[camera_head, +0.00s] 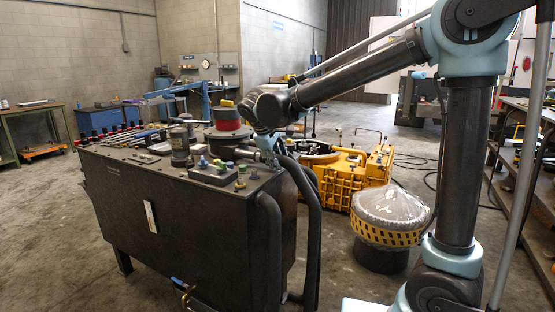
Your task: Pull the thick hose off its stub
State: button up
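A thick dark hose (312,215) arches over the right end of the dark metal tank (180,208) and hangs down its side. A second thick dark hose (269,235) runs down the tank's end face beside it. My arm reaches in from the right, and my gripper (270,152) points down at the top right corner of the tank, close to the upper end of the arching hose. The fingers are small and dark here, so I cannot tell whether they touch the hose. The stub is not clearly visible; the gripper and hose may hide it.
Small coloured knobs (220,163) and a red-and-black canister (226,118) stand on the tank top near my gripper. A yellow housing (352,178) lies behind. A plastic-covered yellow-banded drum (391,218) stands on the floor to the right. Open floor lies at the left.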

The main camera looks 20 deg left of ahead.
jog(key=v, duration=1.1)
jog(key=shift+s+r, duration=0.2)
jog(key=shift+r, duration=0.15)
